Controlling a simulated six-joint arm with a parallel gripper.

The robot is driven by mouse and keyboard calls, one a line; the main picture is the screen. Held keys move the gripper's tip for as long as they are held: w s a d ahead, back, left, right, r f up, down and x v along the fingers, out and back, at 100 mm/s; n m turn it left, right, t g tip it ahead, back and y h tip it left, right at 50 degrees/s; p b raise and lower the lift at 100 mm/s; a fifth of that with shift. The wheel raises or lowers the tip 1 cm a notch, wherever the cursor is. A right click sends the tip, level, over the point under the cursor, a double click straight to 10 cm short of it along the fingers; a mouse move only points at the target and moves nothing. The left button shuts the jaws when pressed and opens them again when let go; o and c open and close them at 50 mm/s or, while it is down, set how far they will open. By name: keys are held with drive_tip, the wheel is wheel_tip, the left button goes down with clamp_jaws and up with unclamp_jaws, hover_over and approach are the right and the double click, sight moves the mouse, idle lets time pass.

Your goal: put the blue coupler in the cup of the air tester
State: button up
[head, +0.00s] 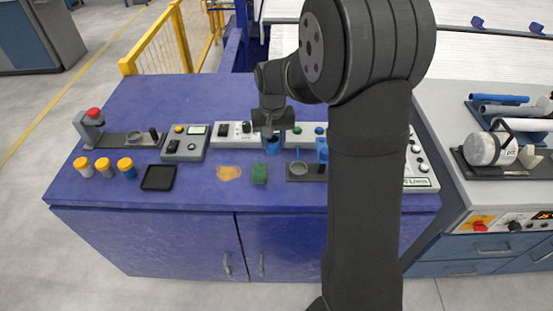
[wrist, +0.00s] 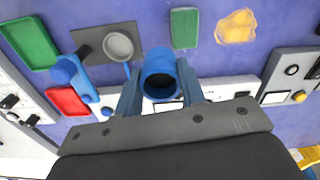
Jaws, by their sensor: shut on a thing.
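My gripper (head: 271,132) is shut on the blue coupler (head: 272,147), a short tube, and points down over the blue bench. In the wrist view the coupler (wrist: 160,67) sits between the two fingers, its round opening facing the camera. A dark base with a round grey cup (wrist: 118,46) and a blue upright part (wrist: 70,70) looks like the air tester. In the head view this cup (head: 299,167) is right of and nearer the front than my gripper. The coupler is apart from the cup. The cup looks empty.
A green sponge (head: 260,173) and a yellow patch (head: 229,172) lie near the front. A grey box with a display (head: 186,142) and a red-topped device (head: 92,121) stand left. Green (wrist: 28,42) and red (wrist: 68,101) trays lie beyond the cup. My arm hides the bench's right part.

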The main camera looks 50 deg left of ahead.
drive_tip(key=w+d+m, duration=0.3)
drive_tip(key=w+d, duration=0.2)
drive_tip(key=w, duration=0.1)
hover_over(298, 171)
wheel_tip(298, 171, down, 6)
drive_tip(key=shift+d+r, duration=0.1)
drive_tip(key=shift+r, duration=0.15)
drive_tip(key=shift+f, duration=2.25)
